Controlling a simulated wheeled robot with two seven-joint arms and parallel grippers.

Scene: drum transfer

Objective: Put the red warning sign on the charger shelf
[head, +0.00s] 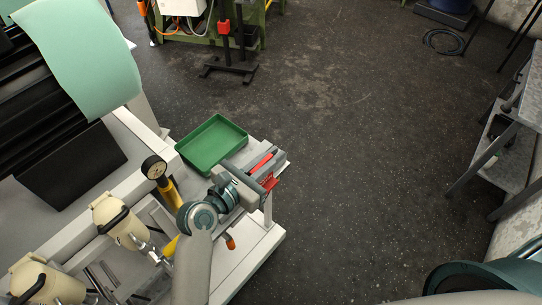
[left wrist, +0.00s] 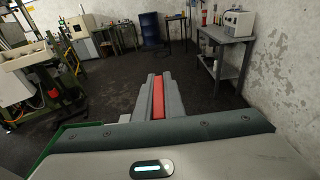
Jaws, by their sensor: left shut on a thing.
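My left gripper (head: 262,170) is shut on a red piece (head: 261,161), which appears to be the warning sign. It is held beside the green tray, above the end of the white machine bench. In the left wrist view the red sign (left wrist: 158,99) shows as a narrow strip between the two grey fingers. Its face and any lettering cannot be made out. A grey metal table with a lower shelf (head: 519,158) stands at the right, far from the gripper. It also shows in the left wrist view (left wrist: 228,37), but I cannot tell whether it is the charger shelf. My right gripper is not in view.
A green tray (head: 213,146) sits on the bench end. A white device (left wrist: 237,22) stands on the grey table. The dark floor (head: 370,150) between bench and table is clear.

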